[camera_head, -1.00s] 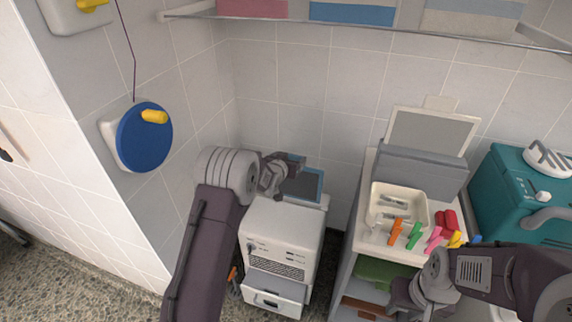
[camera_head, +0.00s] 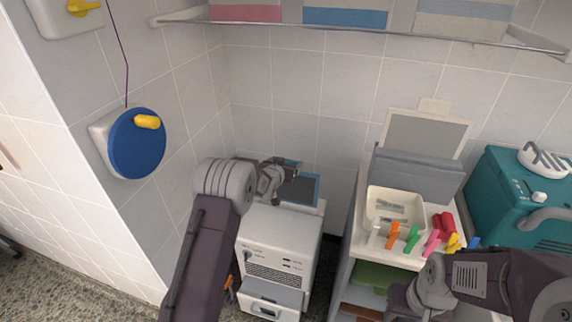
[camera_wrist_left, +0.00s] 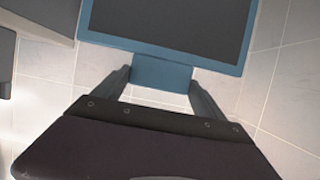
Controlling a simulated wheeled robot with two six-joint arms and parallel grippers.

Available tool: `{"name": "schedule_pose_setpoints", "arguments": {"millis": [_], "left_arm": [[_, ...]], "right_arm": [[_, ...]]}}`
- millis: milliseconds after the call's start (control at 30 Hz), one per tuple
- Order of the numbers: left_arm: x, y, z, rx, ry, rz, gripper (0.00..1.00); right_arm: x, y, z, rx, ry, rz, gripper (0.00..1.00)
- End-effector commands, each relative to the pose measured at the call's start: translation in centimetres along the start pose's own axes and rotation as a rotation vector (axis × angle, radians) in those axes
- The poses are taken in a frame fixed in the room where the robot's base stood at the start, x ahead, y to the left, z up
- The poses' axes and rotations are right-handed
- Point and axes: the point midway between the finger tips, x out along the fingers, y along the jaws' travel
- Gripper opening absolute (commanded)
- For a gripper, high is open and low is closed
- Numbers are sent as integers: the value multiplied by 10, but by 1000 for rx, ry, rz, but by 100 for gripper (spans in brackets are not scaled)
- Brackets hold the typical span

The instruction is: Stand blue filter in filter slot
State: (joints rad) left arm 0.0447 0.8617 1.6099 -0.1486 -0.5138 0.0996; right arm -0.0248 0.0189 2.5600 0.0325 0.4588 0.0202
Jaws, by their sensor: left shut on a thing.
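The blue filter (camera_head: 303,190), a dark panel in a blue frame, is at the back of the top of a white cabinet machine (camera_head: 278,235) in the head view. My left gripper (camera_head: 287,172) is shut on the blue tab of its frame. In the left wrist view the filter (camera_wrist_left: 180,22) extends away from the fingers, its tab between them (camera_wrist_left: 161,76). I cannot tell whether its lower edge touches the machine. I cannot make out the filter slot. My right gripper (camera_head: 410,300) is low at the right; its fingers are unclear.
A counter to the right bears a cream tray (camera_head: 377,222), several coloured clips and a grey panel in a pale frame (camera_head: 425,135). A teal machine (camera_head: 510,195) stands farther right. A shelf (camera_head: 350,32) crosses the wall above. A blue disc (camera_head: 137,150) hangs at left.

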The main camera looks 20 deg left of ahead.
Motion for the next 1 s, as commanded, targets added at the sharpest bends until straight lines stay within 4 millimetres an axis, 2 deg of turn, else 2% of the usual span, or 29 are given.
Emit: {"name": "schedule_pose_setpoints", "arguments": {"millis": [167,600,1000], "left_arm": [[1,0,1,0,1,0,15],[12,0,29,0,1,0,15],[12,0,28,0,1,0,15]], "right_arm": [[1,0,0,0,0,0,36],[25,0,3,0,0,0,36],[24,0,2,0,0,0,36]]}}
